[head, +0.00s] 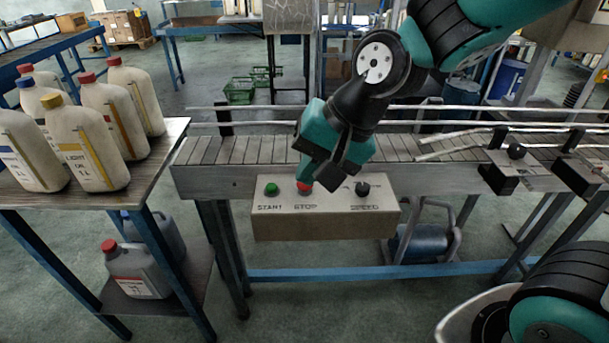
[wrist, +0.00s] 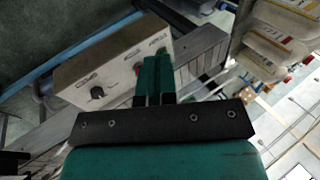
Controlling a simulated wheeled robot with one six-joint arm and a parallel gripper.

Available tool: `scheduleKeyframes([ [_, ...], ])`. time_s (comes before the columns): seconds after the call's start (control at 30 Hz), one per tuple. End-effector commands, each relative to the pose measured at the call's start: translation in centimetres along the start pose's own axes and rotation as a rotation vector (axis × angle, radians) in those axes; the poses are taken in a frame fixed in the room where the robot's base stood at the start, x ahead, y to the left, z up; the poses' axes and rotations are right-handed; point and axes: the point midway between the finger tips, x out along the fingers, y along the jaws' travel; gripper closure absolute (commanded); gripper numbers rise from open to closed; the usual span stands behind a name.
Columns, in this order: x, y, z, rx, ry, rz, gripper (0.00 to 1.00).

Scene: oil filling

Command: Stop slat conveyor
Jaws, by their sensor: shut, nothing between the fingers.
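The slat conveyor (head: 240,150) runs across the middle of the head view. A beige control box (head: 325,222) is fixed to its front side. The box carries a green START button (head: 271,189), a red STOP button (head: 304,187) and a black SPEED knob (head: 362,189). My gripper (head: 308,180) is shut and empty, with its tips right at the STOP button and partly covering it. In the wrist view the shut fingers (wrist: 155,72) point at the control box (wrist: 110,68), and a bit of red shows beside them. I cannot tell whether the tips touch the button.
A table (head: 150,165) on the left holds several bottles with coloured caps (head: 95,140). A grey jug (head: 135,268) stands on its lower shelf. Metal guide rails (head: 250,109) run along the conveyor. The floor in front of the box is clear.

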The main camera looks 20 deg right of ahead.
Motion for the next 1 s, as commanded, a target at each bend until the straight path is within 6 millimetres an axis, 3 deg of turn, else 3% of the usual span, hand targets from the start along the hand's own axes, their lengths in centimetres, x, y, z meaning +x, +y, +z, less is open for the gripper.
scheduleKeyframes([
  [0.1,2.1,-0.7,-6.1,0.466,0.115,-0.071,1.0],
  [0.2,3.9,-0.4,-10.4,0.813,0.195,-0.161,1.0],
  [0.4,6.4,1.0,-15.9,1.268,0.28,-0.333,1.0],
  [0.6,7.2,1.7,-17.5,1.416,0.297,-0.407,1.0],
  [1.0,7.5,1.8,-17.5,1.419,0.296,-0.408,1.0],
])
